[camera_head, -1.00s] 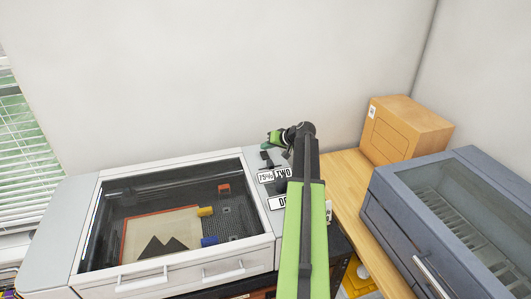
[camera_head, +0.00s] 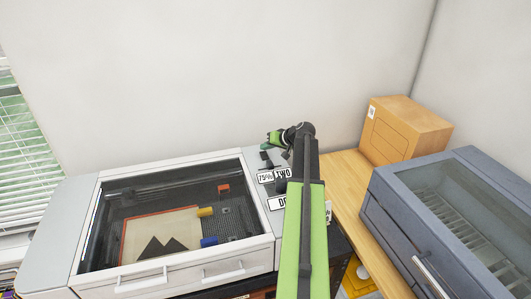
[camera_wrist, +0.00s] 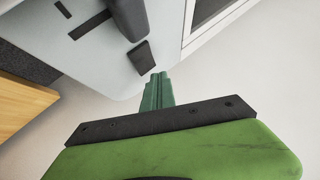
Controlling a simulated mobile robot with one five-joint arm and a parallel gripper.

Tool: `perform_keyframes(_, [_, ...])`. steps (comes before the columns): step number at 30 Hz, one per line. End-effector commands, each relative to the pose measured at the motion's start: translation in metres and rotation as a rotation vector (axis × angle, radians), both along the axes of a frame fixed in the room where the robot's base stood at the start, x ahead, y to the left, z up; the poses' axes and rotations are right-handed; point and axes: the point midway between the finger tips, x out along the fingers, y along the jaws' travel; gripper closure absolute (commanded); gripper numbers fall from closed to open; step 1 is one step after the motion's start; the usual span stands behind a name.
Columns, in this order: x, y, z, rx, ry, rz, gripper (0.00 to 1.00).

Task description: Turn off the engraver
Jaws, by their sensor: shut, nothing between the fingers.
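The engraver (camera_head: 88,265) is a pale grey machine with a dark glass lid, and its lid is down. Its control panel on the right carries white labels reading "75%" (camera_head: 265,177), "TWO" (camera_head: 283,173) and one starting with "D" (camera_head: 277,203), partly hidden by my arm. My gripper (camera_head: 265,147) is over the back of this panel, its green fingers shut and empty. In the wrist view the fingertips (camera_wrist: 158,78) point at a small dark block-shaped control (camera_wrist: 141,57), close to it; I cannot tell whether they touch. A larger dark lever-like part (camera_wrist: 128,16) stands beyond it.
Under the lid lie a sheet with dark triangles (camera_head: 163,247), a yellow block (camera_head: 205,212), a blue block (camera_head: 209,242) and a red block (camera_head: 223,188). Right of the engraver, a wooden table (camera_head: 346,183) bears an orange-brown box (camera_head: 407,130) and a blue-grey machine (camera_head: 400,215). A wall stands behind.

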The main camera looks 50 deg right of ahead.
Motion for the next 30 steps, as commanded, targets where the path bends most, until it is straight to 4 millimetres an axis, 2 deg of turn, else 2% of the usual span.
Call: perform_keyframes(30, [0.0043,0.0006,-0.0084,0.0,0.0,0.002,1.0])
